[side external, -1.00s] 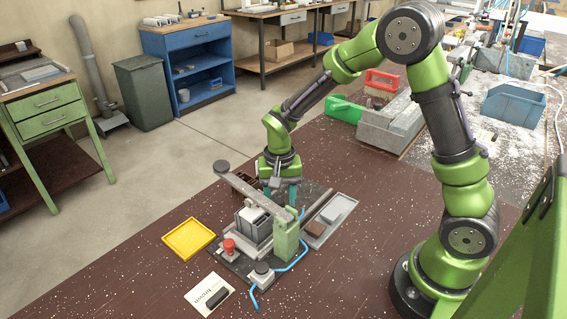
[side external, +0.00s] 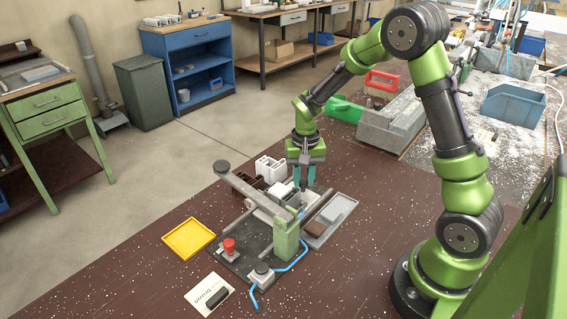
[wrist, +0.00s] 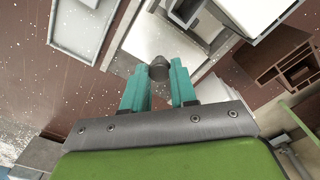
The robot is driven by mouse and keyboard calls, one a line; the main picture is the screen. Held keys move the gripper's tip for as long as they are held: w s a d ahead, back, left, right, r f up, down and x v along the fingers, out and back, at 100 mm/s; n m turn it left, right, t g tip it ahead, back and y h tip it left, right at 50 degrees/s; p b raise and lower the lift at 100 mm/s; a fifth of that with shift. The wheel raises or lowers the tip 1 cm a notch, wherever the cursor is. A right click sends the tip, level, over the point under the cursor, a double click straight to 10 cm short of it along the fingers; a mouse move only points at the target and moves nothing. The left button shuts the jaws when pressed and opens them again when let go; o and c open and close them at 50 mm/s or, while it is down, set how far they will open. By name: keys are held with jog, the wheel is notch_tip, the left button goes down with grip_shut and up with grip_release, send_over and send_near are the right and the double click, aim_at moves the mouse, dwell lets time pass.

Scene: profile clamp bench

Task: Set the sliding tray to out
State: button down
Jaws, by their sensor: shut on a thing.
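The sliding tray (side external: 281,190) is a light grey plate carrying a pale block, on the far side of the clamp bench's grey arm (side external: 250,194). In the wrist view the tray's pale surface (wrist: 150,40) lies under the fingers, with a dark grey knob (wrist: 158,68) at its near edge. My gripper (side external: 304,184) is low over the bench, its teal fingers pointing down. In the wrist view my gripper (wrist: 158,78) has the knob between its fingertips. The arm and green post (side external: 286,236) partly hide the tray in the side view.
A red button (side external: 229,246), a black-topped knob (side external: 262,268) and a blue hose stand on the near side. A yellow tray (side external: 189,239) lies left. A grey parts tray (side external: 325,226) is close right of my gripper. A white slotted part (side external: 268,167) stands behind.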

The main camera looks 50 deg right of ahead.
jog(key=shift+d, duration=1.95)
jog(key=c, duration=0.9)
grip_release()
jog(key=shift+a, duration=0.1)
jog(key=shift+r, duration=0.25)
notch_tip(320, 180, up, 16)
jog(key=shift+r, duration=0.2)
